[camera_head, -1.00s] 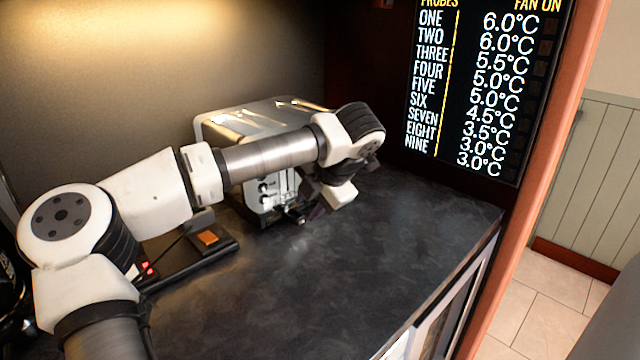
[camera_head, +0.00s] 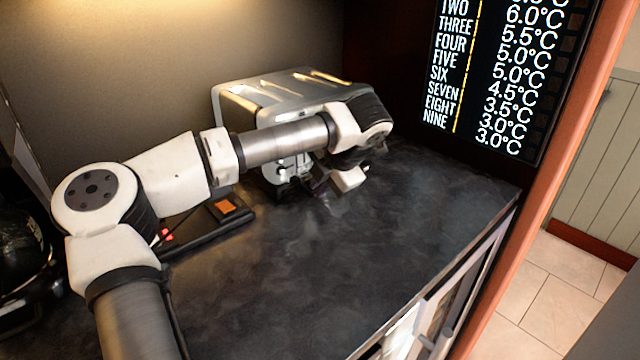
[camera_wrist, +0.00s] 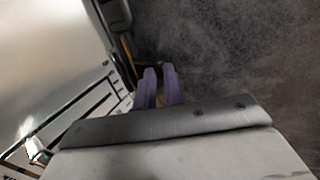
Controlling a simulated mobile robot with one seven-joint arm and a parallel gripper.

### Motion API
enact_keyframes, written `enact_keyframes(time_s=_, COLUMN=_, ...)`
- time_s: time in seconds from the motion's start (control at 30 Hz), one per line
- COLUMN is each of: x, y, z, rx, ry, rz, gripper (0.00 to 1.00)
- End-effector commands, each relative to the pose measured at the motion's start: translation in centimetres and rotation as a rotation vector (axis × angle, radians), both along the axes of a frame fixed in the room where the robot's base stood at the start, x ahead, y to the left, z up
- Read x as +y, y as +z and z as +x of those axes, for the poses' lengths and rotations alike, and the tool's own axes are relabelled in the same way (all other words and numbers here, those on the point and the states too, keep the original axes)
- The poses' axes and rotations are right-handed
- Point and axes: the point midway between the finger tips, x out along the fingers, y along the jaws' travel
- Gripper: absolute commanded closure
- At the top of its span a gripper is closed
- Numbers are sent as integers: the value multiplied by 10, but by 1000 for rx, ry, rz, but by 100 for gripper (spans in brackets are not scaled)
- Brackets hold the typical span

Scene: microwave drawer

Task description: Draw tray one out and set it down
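A silver toaster-like appliance (camera_head: 262,95) with slots on top stands at the back of the dark counter. Its front is partly hidden by my arm. In the wrist view its pale metal side (camera_wrist: 45,60) fills the left. My gripper (camera_head: 322,190) is low at its front right, just above the counter. In the wrist view the purple fingers (camera_wrist: 160,72) are close together with a narrow gap. A thin brownish strip (camera_wrist: 128,50) lies by the appliance's edge, left of the fingertips. No tray can be made out clearly, and I cannot tell whether the fingers hold anything.
A black unit with an orange switch (camera_head: 225,207) and red lights sits on the counter below my forearm. A lit temperature display (camera_head: 500,70) hangs at the right. The dark counter (camera_head: 380,240) is clear at front and right, ending at a diagonal edge.

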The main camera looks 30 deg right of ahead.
Motion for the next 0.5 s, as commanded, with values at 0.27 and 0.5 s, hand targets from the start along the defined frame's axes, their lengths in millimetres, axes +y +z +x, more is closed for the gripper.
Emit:
enact_keyframes(time_s=0.27, x=2, y=-2, z=4, rx=-3, ry=8, rz=2, gripper=100)
enact_keyframes(time_s=0.5, x=3, y=-2, z=5, rx=-4, ry=11, rz=3, gripper=100)
